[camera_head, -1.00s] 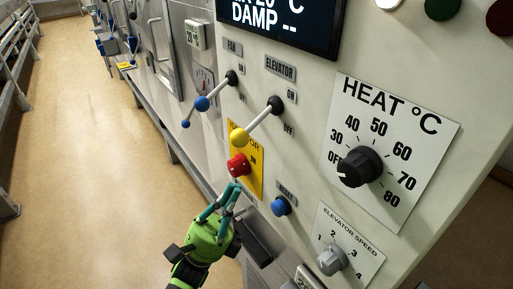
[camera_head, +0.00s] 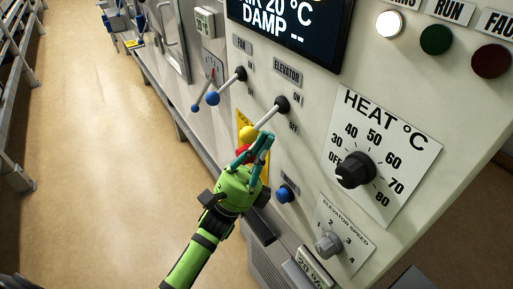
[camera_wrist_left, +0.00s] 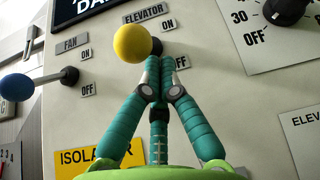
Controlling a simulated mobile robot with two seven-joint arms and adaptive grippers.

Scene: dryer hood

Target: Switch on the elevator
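The elevator lever is a grey rod with a yellow ball knob (camera_head: 248,132), sticking out from a black pivot (camera_head: 282,104) beside its ON and OFF labels. Its ELEVATOR label (camera_head: 288,72) is above. My left gripper (camera_head: 263,142), green with teal fingers, is just below the rod, close to the knob. In the left wrist view the fingertips (camera_wrist_left: 155,68) are together with nothing visible between them, and the yellow knob (camera_wrist_left: 132,43) is just above and left of them. Whether they touch the lever I cannot tell. My right gripper is not in view.
The blue-knobbed fan lever (camera_head: 213,98) is left of the elevator lever. The red isolator knob (camera_head: 242,152) is partly hidden behind my gripper. A blue reset button (camera_head: 285,193), the heat dial (camera_head: 355,170) and the elevator speed dial (camera_head: 328,244) are nearby. Floor at left is clear.

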